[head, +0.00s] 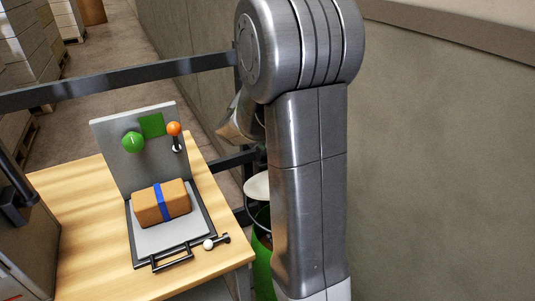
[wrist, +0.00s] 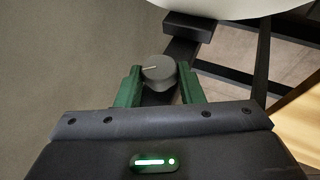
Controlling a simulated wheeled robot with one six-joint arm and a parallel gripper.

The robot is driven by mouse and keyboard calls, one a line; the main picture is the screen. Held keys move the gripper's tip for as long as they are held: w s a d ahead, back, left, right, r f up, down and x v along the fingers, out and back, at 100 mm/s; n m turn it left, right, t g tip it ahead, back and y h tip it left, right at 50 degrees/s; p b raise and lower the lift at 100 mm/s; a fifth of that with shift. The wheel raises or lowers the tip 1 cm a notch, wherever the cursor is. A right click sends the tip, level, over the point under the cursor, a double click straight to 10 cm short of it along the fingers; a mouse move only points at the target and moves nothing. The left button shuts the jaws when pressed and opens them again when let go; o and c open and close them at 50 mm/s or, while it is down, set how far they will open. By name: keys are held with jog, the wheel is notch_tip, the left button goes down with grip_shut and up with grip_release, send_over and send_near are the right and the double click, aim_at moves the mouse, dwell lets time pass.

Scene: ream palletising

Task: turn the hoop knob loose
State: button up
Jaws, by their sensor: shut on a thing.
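The hoop knob (wrist: 158,72) is a dark grey round knob with a pale line on its top face, in the middle of the wrist view. My gripper (wrist: 159,88) has green fingers, one on each side of the knob, and is shut on it. In the head view my arm hides the knob and the fingers. A white rounded object (wrist: 235,6) is just beyond the knob in the wrist view. In the head view a white round top (head: 257,186) with a thin hoop below it shows beside my arm, above a green container (head: 262,243).
A wooden table (head: 85,235) at left carries a grey fixture (head: 110,150) with a green knob (head: 132,142), an orange ball lever (head: 174,129) and a brown blue-banded package (head: 148,209). A dark rail (head: 110,79) runs behind it. A wall (head: 440,150) stands at right.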

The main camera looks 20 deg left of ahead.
jog(key=shift+s+a+f+n+t+h+b, duration=0.15)
jog(key=shift+f+t+h+b, duration=0.25)
jog(key=shift+b, duration=1.75)
jog(key=shift+f+n+t+h+b, duration=0.15)
jog(key=shift+t+h+b, duration=0.45)
jog(key=shift+b, duration=1.55)
jog(key=t+b, duration=0.1)
jog(key=b, duration=0.3)
jog(key=t+h+b, duration=0.1)
jog(key=t+b, duration=0.1)
jog(key=b, duration=0.2)
jog(key=shift+s+a+f+n+h, duration=0.1)
jog(key=shift+f+n+h, duration=0.2)
jog(key=shift+n, duration=0.1)
jog(key=t+h+b, duration=0.1)
jog(key=t+b, duration=0.1)
jog(key=b, duration=0.4)
jog(key=shift+n, duration=0.4)
jog(key=shift+s+t+h+b, duration=0.1)
jog(key=shift+t+h+b, duration=0.4)
jog(key=shift+b, duration=0.45)
jog(key=shift+r+n+t+b, duration=0.15)
jog(key=shift+n+t+b, duration=0.15)
jog(key=o, duration=1)
jog(key=shift+r, duration=0.1)
